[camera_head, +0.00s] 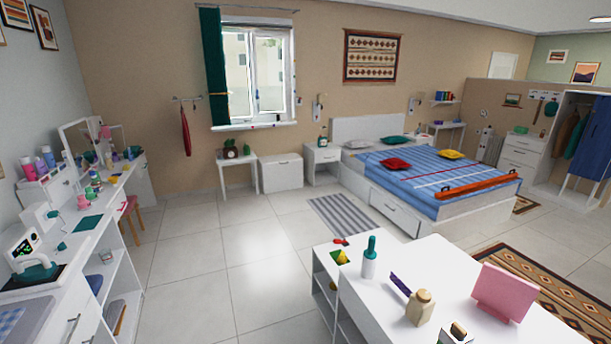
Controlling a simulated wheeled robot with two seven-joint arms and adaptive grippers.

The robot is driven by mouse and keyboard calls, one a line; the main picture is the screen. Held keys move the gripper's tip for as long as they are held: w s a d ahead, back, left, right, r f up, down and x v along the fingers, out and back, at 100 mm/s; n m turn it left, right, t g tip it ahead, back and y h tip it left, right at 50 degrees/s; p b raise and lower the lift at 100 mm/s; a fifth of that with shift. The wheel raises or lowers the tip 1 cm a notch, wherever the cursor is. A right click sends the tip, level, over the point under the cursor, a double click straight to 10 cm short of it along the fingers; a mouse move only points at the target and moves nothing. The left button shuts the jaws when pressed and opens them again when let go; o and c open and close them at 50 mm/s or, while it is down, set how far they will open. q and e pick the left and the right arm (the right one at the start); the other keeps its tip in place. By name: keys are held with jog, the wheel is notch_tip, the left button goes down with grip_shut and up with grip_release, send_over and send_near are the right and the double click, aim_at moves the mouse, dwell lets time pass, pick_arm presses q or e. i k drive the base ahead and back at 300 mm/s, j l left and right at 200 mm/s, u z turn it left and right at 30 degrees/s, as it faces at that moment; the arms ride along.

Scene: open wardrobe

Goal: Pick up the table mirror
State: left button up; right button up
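A pink tilted panel on a stand (503,291) stands on the white table (400,283) at the lower right. It looks like a table mirror seen from behind, but its reflecting face is hidden, so I cannot be sure. A larger mirror with a white frame (78,135) stands on the white dressing table (100,200) along the left wall. Neither of my grippers is in view.
Near the pink panel are a beige bottle (420,307), a purple item (400,285) and a white bottle with a green top (370,258). The tiled floor (225,250) between the two tables is clear. The bed (430,180) is beyond, the open wardrobe (570,150) far right.

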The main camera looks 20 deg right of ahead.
aim_at(503, 295)
jog(key=i+j+z, duration=0.1)
jog(key=i+z, duration=0.3)
jog(key=i+j+z, duration=0.2)
jog(key=z, duration=0.25)
jog(key=i+j+z, duration=0.2)
jog(key=z, duration=0.25)
jog(key=i+j+z, duration=0.25)
jog(key=z, duration=0.15)
jog(key=i+j+z, duration=0.1)
jog(key=z, duration=0.35)
jog(key=i+j+z, duration=0.1)
jog(key=z, duration=0.35)
jog(key=j+z, duration=0.25)
jog(key=z, duration=0.2)
jog(key=i+j+z, duration=0.1)
jog(key=z, duration=0.35)
jog(key=j+z, duration=0.35)
jog(key=i+j+z, duration=0.1)
jog(key=z, duration=0.25)
jog(key=j+z, duration=0.3)
